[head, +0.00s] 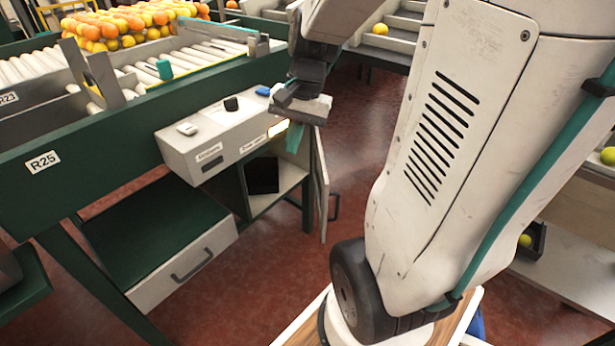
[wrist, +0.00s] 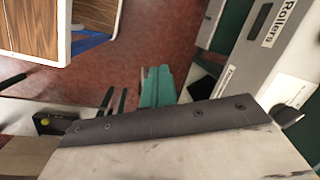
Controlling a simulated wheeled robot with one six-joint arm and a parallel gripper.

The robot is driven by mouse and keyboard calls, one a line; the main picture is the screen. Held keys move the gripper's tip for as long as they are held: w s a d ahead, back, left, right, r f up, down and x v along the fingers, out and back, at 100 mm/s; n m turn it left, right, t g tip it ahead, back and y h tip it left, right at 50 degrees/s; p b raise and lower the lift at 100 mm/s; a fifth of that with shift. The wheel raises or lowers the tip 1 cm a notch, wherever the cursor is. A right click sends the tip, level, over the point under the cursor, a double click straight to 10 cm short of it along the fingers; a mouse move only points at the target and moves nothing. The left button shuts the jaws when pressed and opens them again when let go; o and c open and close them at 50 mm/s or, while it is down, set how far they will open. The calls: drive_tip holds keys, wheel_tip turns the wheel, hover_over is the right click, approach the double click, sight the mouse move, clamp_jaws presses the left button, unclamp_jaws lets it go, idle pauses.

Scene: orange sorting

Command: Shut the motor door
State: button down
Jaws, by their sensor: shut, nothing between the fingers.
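The door I take to be the motor door (head: 322,190) is a pale panel with a dark handle (head: 335,207). It stands open, swung outward, at the right side of the small cabinet (head: 277,198) under the conveyor, which holds a dark box. My gripper (head: 293,137) is above and in front of the cabinet opening, just left of the door's upper part. Its teal fingers are together and empty; they also show in the wrist view (wrist: 157,88). Whether they touch the door is unclear. I cannot make out the door surely in the wrist view.
A control box (head: 222,135) with switches sits just left of my gripper; its "Rollers" label shows in the wrist view (wrist: 280,25). Below it, a drawer (head: 185,270) is pulled out. Oranges (head: 130,25) are piled on the roller conveyor. Red floor is free beyond the door.

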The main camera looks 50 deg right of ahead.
drive_tip(key=d+f+m+t+y, duration=0.1)
drive_tip(key=d+f+m, duration=0.8)
drive_tip(key=d, duration=0.5)
drive_tip(key=m+t, duration=0.1)
drive_tip(key=m, duration=0.5)
approach(336, 193)
drive_tip(key=s+r, duration=0.4)
drive_tip(key=s, duration=0.1)
drive_tip(key=shift+w+a+f, duration=0.85)
drive_tip(key=shift+a+f, duration=0.1)
drive_tip(key=shift+f, duration=0.6)
drive_tip(key=shift+w+a+f, duration=0.85)
drive_tip(key=shift+a+f, duration=0.15)
drive_tip(key=shift+f, duration=0.6)
drive_tip(key=shift+w+a+f, duration=0.9)
drive_tip(key=shift+a+f, duration=0.05)
drive_tip(key=shift+f, duration=0.6)
